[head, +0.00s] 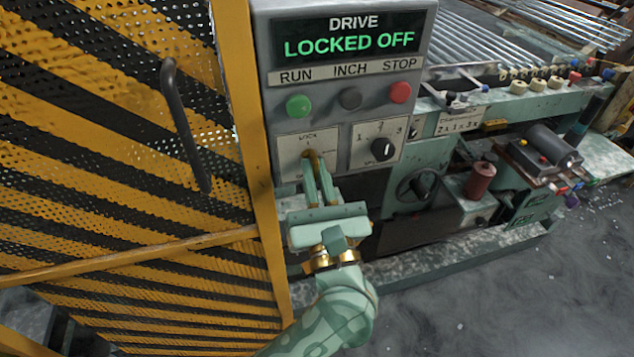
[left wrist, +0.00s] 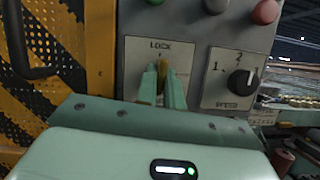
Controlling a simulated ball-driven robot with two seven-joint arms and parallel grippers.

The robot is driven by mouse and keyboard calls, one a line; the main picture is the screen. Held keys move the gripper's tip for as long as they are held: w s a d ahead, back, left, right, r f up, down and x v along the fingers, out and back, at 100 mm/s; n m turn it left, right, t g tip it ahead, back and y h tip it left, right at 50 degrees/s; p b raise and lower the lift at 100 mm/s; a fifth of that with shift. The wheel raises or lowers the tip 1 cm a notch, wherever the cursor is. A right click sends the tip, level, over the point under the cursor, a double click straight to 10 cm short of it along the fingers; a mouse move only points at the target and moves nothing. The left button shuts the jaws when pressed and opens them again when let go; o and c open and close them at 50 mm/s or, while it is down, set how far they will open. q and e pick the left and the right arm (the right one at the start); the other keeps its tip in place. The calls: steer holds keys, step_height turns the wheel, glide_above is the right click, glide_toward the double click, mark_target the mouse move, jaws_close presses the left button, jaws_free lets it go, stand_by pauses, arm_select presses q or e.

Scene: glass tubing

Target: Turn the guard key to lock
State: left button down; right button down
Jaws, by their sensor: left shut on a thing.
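The guard key (head: 312,156) is a small brass-coloured piece on the pale plate marked LOCK (head: 294,147), low on the grey control box. My left gripper (head: 318,180) is shut on the key, and its fingers hide most of it. In the left wrist view the key (left wrist: 161,75) stands between the two fingertips, below the word LOCK. The other markings on the plate are hard to read. My right gripper is not in view.
A yellow-and-black mesh guard (head: 110,200) with a dark handle stands at the left. Machinery with glass tubes (head: 480,45) extends right.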

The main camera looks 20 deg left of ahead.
arm_select(q)
steer(key=shift+f+n+y+b, duration=0.2)
steer(key=shift+n+y+b, duration=0.25)
steer(key=shift+n, duration=0.45)
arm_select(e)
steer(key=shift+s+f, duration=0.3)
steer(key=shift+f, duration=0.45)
arm_select(q)
steer(key=c, duration=1.5)
jaws_free()
steer(key=shift+r, duration=0.15)
